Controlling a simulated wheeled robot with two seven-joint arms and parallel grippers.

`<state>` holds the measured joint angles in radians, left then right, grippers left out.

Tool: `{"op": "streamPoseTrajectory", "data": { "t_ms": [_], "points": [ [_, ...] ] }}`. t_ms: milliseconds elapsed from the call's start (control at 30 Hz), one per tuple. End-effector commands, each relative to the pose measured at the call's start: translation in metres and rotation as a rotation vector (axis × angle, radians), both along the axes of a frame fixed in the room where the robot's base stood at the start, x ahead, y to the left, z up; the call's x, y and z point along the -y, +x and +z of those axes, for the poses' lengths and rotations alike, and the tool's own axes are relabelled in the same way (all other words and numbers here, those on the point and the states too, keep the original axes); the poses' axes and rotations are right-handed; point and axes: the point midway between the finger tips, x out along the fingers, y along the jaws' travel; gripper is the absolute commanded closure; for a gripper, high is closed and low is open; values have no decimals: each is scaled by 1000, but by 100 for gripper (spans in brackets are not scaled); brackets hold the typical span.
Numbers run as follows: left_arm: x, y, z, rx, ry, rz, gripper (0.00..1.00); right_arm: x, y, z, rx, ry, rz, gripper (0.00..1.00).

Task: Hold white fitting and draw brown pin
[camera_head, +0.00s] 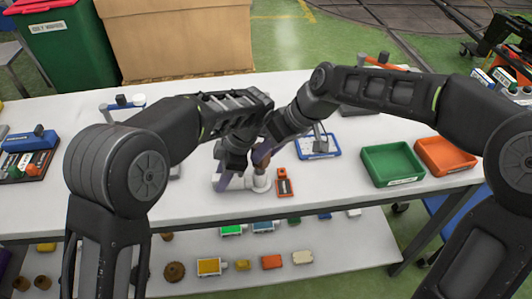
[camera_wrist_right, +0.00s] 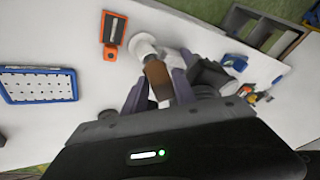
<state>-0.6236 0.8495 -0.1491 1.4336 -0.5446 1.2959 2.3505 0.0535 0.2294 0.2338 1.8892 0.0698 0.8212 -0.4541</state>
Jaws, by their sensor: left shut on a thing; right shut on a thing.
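The white fitting (camera_head: 262,183) is on the table in front of me, with a round end at its right. Its round end also shows in the right wrist view (camera_wrist_right: 142,44). My left gripper (camera_head: 226,178) is shut on the fitting's left part, which its fingers partly hide. The brown pin (camera_wrist_right: 158,78) stands at the round end of the fitting. My right gripper (camera_head: 262,154) is shut on the pin, with purple fingers on both sides of it in the right wrist view. I cannot tell how deep the pin sits in the fitting.
An orange holder (camera_head: 284,182) lies close right of the fitting. A blue-rimmed tray (camera_head: 334,153) is behind it. Green (camera_head: 393,182) and orange (camera_head: 446,170) bins stand at the right. A tool rack (camera_head: 30,163) is at the left. The front table strip is clear.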

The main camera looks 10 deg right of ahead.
Motion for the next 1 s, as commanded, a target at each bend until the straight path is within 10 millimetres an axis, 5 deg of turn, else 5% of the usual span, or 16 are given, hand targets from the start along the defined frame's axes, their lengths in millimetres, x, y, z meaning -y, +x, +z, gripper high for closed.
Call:
{"op": "streamPoseTrajectory", "data": {
  "t_ms": [33,100,1000],
  "points": [
    [2,-7,-8,-22,10,-16,100,-8,6,17,36,15,5,100],
    [2,-7,-8,-22,10,-17,100,-8,7,21,38,15,5,100],
    [2,-8,-7,-23,14,-20,100,-8,6,51,40,16,5,100]
  ]
}}
